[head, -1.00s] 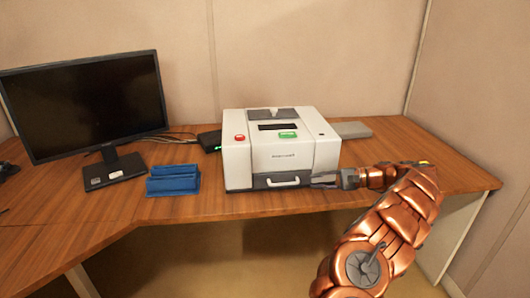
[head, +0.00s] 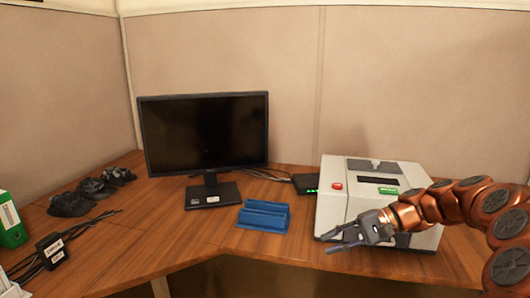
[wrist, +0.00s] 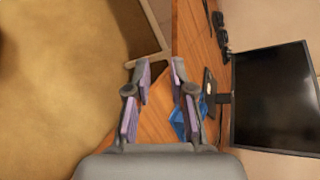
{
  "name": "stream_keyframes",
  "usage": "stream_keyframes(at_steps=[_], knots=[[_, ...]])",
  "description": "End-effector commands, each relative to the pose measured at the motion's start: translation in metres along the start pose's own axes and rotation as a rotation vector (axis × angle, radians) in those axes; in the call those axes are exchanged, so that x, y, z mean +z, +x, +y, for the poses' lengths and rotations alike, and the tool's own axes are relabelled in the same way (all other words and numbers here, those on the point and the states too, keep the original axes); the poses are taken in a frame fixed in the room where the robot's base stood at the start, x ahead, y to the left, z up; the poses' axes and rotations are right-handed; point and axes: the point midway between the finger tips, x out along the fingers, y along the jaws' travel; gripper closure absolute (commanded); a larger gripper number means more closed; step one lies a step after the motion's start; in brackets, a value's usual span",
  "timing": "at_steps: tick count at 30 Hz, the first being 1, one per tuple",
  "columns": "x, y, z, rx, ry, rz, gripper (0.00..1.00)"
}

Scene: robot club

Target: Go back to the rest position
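My gripper (head: 340,242) is in front of the white machine (head: 335,200) at the right of the head view. Its fingers point left and are spread apart with nothing between them. In the wrist view my gripper (wrist: 158,75) also shows two separated fingers and an empty gap, with the desk edge beyond. My copper arm reaches in from the right and covers the lower front of the machine, so its drawer handle is hidden.
A blue rack (head: 263,216) stands left of the machine, with a black monitor (head: 205,132) behind it. Dark items (head: 92,190), a cable adapter (head: 54,252) and a green binder (head: 10,222) are at the left. The wooden desk (head: 170,222) has clear room in front of the monitor.

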Motion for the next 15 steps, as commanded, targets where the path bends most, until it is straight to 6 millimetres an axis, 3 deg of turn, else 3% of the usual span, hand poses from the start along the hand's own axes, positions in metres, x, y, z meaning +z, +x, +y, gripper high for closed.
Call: stream_keyframes(at_steps=[1, 8, 15], knots=[[0.017, 0.011, -0.002, 0.04, -0.021, -0.014, 0.77], [0.082, 0.054, 0.016, 0.243, -0.093, -0.055, 0.77], [0.142, 0.08, 0.056, 0.465, -0.162, -0.066, 0.77]])
